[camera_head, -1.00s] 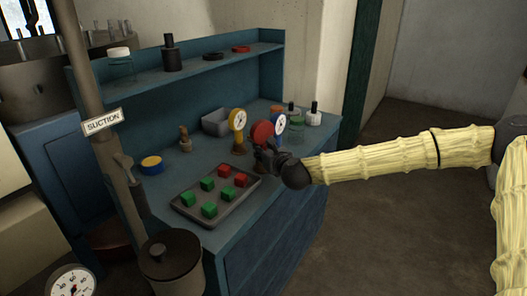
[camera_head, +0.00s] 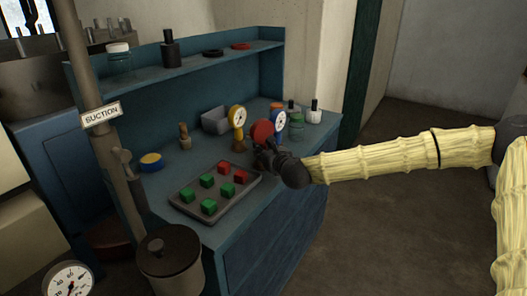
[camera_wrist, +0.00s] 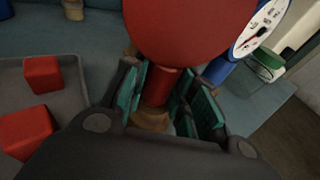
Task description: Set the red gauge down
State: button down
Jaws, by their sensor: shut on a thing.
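The red gauge (camera_head: 262,131) is held upright at the right end of the blue bench (camera_head: 225,228), its round red back toward me. My gripper (camera_head: 268,154) is shut on its stem. In the wrist view the red gauge (camera_wrist: 190,30) fills the top, and the teal-padded fingers of my gripper (camera_wrist: 165,100) stand on both sides of the red stem. A tan base part shows below the stem. Whether the base touches the bench top is hidden by the fingers.
A yellow gauge (camera_head: 238,118) stands just left, and a blue gauge (camera_head: 279,121) stands close behind on the right. A tray (camera_head: 186,212) with green and red cubes lies in front. A grey bin (camera_head: 215,121) and bottles (camera_head: 314,114) stand behind. A suction pipe (camera_head: 107,130) rises at left.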

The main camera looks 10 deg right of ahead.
jog(key=shift+f, duration=0.4)
jog(key=c, duration=1.2)
grip_release()
jog(key=shift+s, duration=0.15)
jog(key=shift+o, duration=0.6)
jog(key=shift+f, duration=0.2)
jog(key=shift+a, duration=0.1)
jog(key=shift+r, duration=0.1)
jog(key=shift+r, duration=0.1)
jog(key=v, duration=1.1)
jog(key=shift+s, duration=0.35)
